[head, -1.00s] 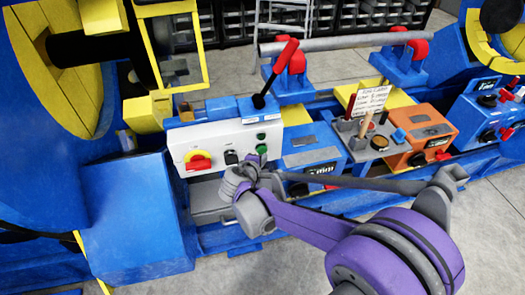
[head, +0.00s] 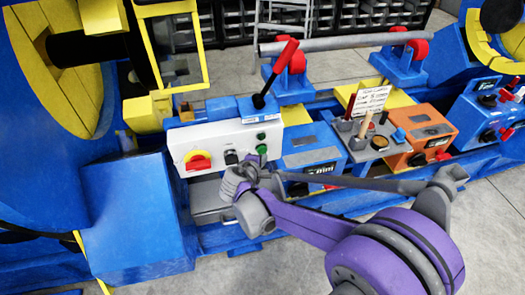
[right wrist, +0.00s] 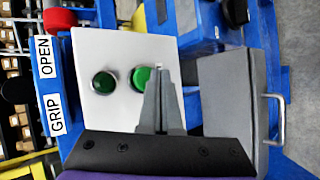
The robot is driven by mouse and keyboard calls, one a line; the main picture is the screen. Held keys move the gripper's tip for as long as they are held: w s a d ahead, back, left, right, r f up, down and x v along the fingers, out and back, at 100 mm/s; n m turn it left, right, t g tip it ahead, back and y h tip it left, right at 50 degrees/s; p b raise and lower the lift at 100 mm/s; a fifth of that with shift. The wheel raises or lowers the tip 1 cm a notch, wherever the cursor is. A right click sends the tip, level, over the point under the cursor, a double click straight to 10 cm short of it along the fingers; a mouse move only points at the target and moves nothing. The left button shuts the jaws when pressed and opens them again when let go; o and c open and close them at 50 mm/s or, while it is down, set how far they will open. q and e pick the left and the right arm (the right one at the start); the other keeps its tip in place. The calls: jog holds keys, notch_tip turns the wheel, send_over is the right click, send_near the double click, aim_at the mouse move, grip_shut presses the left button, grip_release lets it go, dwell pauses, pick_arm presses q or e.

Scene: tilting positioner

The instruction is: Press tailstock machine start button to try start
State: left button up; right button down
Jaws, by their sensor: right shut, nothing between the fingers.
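The white control panel (head: 215,140) faces me at centre left in the head view. On its right side are an upper dark green button (head: 261,136) and a lower brighter green button (head: 262,149). In the right wrist view they show as a dark green button (right wrist: 105,83) and a bright green button (right wrist: 141,77). My right gripper (head: 258,163) is shut and empty, just below the lower button. In the right wrist view its fingertips (right wrist: 161,70) overlap the bright button's edge; I cannot tell whether they touch it. My left gripper is out of view.
The panel also carries a red-and-yellow rotary switch (head: 198,161) and a black selector (head: 231,157). A red-handled lever (head: 285,62) rises behind it. A blue box (head: 312,155) and an orange box (head: 424,137) stand to the right, with a tool tray (head: 370,141) between.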

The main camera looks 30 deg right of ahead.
jog(key=shift+w, duration=0.15)
jog(key=shift+w+d, duration=0.1)
jog(key=shift+w, duration=0.2)
jog(key=shift+w+d, duration=0.15)
jog(key=shift+w, duration=0.3)
dwell(0.6)
jog(key=shift+s, duration=0.15)
jog(key=shift+s+a, duration=0.2)
jog(key=shift+s, duration=0.55)
jog(key=s, duration=0.2)
jog(key=s+a, duration=0.1)
jog(key=s, duration=0.1)
jog(key=shift+s+a+p, duration=0.1)
jog(key=shift+s+p, duration=0.25)
jog(key=shift+s, duration=0.05)
dwell(0.7)
